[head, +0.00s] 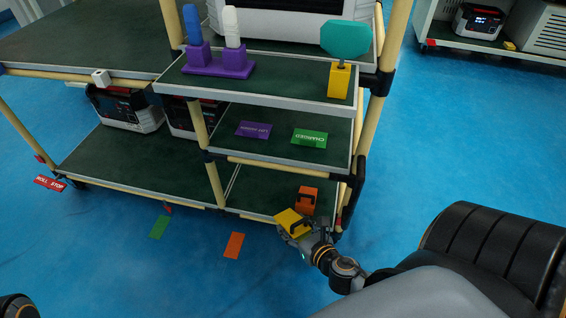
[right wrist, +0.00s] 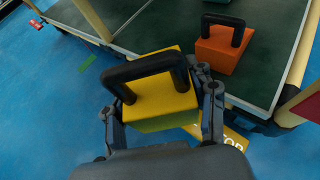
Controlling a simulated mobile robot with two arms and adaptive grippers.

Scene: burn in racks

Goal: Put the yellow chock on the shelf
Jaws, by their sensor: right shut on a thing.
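The yellow chock (head: 291,222) is a yellow block with a black handle. My right gripper (head: 300,232) is shut on it in the head view, at the front edge of the rack's lowest shelf (head: 255,190). In the right wrist view the yellow chock (right wrist: 160,100) sits between the two fingers of the right gripper (right wrist: 163,110), with its black handle toward the upper left. Whether the chock touches the shelf I cannot tell. My left gripper is not visible; only a dark bit of my left side shows at the lower left corner.
An orange chock (head: 308,196) with a black handle stands on the lowest shelf, just beyond the yellow one; it also shows in the right wrist view (right wrist: 222,48). The middle shelf holds a purple card (head: 254,130) and a green card (head: 309,138). A rack post stands at the right.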

